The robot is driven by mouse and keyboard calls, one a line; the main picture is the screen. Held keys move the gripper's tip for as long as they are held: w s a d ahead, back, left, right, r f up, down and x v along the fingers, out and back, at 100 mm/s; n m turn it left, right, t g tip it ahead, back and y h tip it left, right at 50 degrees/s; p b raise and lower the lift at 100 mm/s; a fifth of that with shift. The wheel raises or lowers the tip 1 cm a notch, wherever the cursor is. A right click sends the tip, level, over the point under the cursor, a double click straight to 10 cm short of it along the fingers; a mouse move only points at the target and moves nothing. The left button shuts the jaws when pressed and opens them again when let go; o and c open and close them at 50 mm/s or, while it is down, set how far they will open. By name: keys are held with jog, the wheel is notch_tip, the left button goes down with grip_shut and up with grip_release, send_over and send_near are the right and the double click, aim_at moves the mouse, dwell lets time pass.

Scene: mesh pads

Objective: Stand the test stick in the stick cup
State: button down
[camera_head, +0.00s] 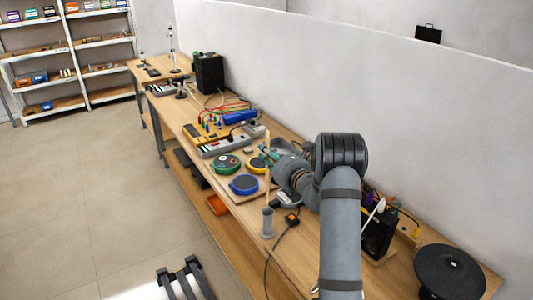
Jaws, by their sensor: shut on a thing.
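The test stick (267,187) is a thin, pale, wooden-looking rod, standing about upright near the table's front edge. My gripper (266,154) is shut on its upper part, reaching in from the right. A grey cylindrical cup (267,224), which looks like the stick cup, stands on the table directly below the stick in the picture. The stick's lower end meets or overlaps the cup's mouth in this view. I cannot tell whether the tip is inside the cup, above it or behind it.
A dark cable with a plug (291,219) lies right of the cup. A black round stand (449,271) is at the near right.

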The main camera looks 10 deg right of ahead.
aim_at(267, 184)
jog(key=shift+f+b, duration=5.5)
jog(key=shift+f, duration=0.8)
jog(key=c, duration=1.6)
grip_release()
